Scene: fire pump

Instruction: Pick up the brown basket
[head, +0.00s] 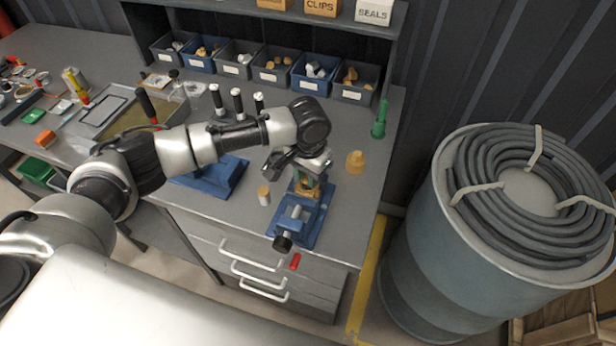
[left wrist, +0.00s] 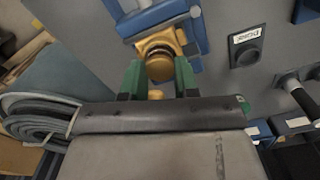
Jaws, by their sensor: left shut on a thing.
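No brown basket is clearly visible; a brown wooden crate (head: 566,332) shows partly at the lower right. My left gripper (head: 308,178) points down over a blue vise (head: 312,222) near the bench's front right corner. It is shut on a brass fitting (head: 304,188) at the vise. In the left wrist view, the green fingers (left wrist: 159,76) stand on either side of the brass fitting (left wrist: 159,64), beside the blue vise (left wrist: 160,14). I cannot tell whether the vise jaws also grip it. My right gripper is not in view.
The grey bench (head: 345,210) also holds a wooden cylinder (head: 264,195), a tan knob-like piece (head: 355,162) and a green upright part (head: 379,120). Several bins line the back. A blue drum (head: 425,235) with coiled hose (head: 530,180) stands to the right.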

